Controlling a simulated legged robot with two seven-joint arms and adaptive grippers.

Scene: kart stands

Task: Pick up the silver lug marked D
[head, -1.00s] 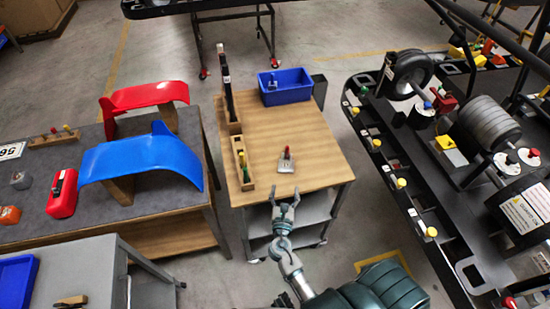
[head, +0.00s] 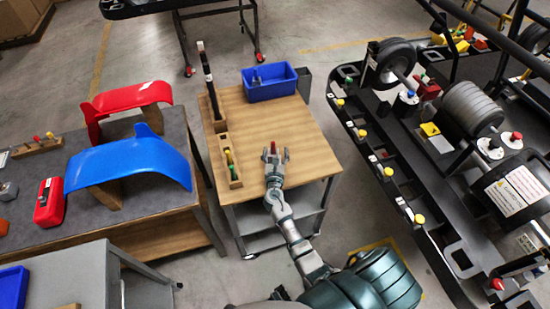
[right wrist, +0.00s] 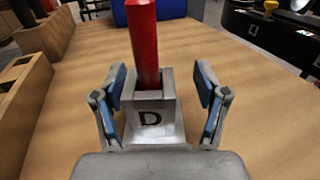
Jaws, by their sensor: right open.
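The silver lug marked D (right wrist: 151,118) stands upright on the wooden cart top, with a red pin (right wrist: 144,45) rising from it. In the head view only the red pin (head: 273,147) shows clearly, and my gripper hides most of the lug. My right gripper (right wrist: 157,95) is open, with one blue-padded finger on each side of the lug block. A gap shows between each finger and the block. In the head view the right gripper (head: 274,157) reaches over the cart's front part. My left gripper is not in view.
A blue bin (head: 269,83) stands at the back of the wooden cart (head: 310,130). A wooden rack (head: 230,163) with coloured pins lies along its left side. A table with blue (head: 130,160) and red (head: 130,97) fenders is at left. A black kart frame (head: 440,190) is at right.

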